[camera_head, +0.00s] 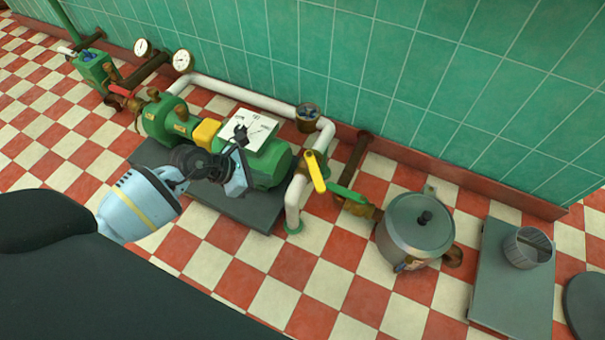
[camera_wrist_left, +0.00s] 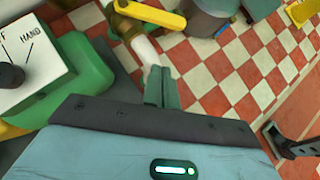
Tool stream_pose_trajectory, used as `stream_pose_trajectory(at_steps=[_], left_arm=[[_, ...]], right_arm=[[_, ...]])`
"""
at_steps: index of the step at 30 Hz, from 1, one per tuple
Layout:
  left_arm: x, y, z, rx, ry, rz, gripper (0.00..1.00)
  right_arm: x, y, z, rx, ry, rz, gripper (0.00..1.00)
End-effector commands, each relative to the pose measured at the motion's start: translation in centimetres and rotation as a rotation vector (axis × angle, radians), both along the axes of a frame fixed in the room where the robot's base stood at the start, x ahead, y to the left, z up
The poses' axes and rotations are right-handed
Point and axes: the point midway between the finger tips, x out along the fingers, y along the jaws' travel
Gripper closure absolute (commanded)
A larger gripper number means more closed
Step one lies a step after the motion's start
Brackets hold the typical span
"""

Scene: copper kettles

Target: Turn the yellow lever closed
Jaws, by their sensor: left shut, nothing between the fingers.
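The yellow lever (camera_head: 316,172) sits on a brass valve at the pipe junction right of the green pump. It slants down toward the viewer from its upper end. In the left wrist view the yellow lever (camera_wrist_left: 150,13) crosses the top, with the brass valve (camera_wrist_left: 122,24) at its left end. My left gripper (camera_head: 238,172) is by the pump's control box, left of the lever and apart from it. Its fingers (camera_wrist_left: 160,88) are together and empty in the left wrist view, pointing toward the white pipe below the valve. My right gripper is not in view.
The white control box (camera_head: 249,130) with a dark knob is close beside my left gripper. A white vertical pipe (camera_head: 293,203) stands below the valve. A green handle (camera_head: 345,192) and a steel pot (camera_head: 415,231) are to the right. Open tiled floor lies in front.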

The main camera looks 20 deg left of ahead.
Motion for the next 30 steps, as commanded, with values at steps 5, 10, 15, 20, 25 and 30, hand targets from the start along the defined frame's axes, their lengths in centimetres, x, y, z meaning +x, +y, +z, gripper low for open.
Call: stream_pose_trajectory(at_steps=[5, 10, 15, 20, 25, 30], left_arm=[[0.1, -0.1, -0.3, -0.001, 0.002, -0.001, 1.0], [0.9, -1.0, -1.6, -0.004, 0.002, 0.0, 1.0], [2.3, -2.6, -3.8, -0.005, 0.003, 0.0, 1.0], [3.8, -4.2, -6.0, -0.006, 0.003, 0.001, 1.0], [5.5, -5.8, -7.5, -0.006, -0.001, 0.0, 1.0], [6.9, -7.3, -7.3, -0.004, 0.0, 0.0, 1.0]], right_arm=[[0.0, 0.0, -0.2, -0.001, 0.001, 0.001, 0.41], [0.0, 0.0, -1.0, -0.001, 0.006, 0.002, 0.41], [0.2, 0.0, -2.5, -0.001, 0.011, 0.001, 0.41], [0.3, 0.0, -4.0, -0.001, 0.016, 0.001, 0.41], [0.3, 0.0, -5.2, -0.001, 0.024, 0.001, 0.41], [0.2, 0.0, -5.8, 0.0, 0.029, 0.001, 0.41]])
